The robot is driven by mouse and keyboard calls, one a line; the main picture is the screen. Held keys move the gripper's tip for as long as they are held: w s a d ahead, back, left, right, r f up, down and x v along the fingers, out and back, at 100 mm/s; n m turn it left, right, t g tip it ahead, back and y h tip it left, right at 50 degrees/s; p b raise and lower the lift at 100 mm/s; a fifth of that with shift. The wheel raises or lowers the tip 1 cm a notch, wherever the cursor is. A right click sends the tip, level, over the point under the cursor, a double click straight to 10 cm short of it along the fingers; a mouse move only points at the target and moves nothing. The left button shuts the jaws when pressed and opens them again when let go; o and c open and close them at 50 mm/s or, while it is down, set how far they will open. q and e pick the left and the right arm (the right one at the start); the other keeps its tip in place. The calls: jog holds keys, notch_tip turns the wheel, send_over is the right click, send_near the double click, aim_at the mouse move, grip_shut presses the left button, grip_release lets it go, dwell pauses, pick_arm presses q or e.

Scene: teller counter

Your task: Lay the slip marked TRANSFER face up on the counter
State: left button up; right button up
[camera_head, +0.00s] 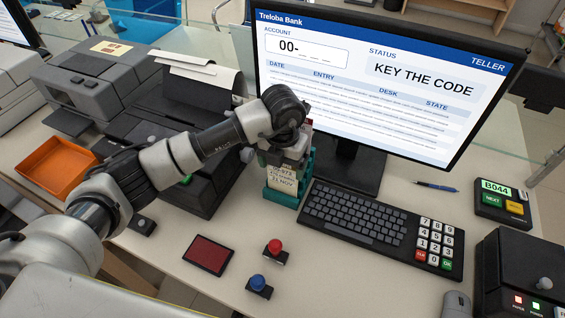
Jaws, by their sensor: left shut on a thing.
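My left arm reaches in from the left, and its dark wrist bends down over a teal holder (279,196) in front of the monitor. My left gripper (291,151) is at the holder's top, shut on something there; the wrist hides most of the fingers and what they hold. A pale slip (283,178) with small dark print, the lowest line reading 21 NOV, shows upright at the holder's front. I cannot make out the word TRANSFER on it. The counter (330,265) is bare in front of the keyboard. My right gripper is not in view.
A keyboard (355,217) with a number pad (434,243) lies right of the holder. The monitor (385,75) stands behind. A red pad (209,255), a red-knobbed stamp (274,250) and a blue-knobbed stamp (258,285) sit in front. A black printer (190,125) is at left.

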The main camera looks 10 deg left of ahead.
pick_arm(q)
jog(key=shift+r, duration=0.2)
notch_tip(320, 180, up, 11)
jog(key=p, duration=0.7)
dwell(1.2)
jog(key=shift+o, duration=0.4)
jog(key=shift+c, duration=0.4)
jog(key=shift+s, duration=0.1)
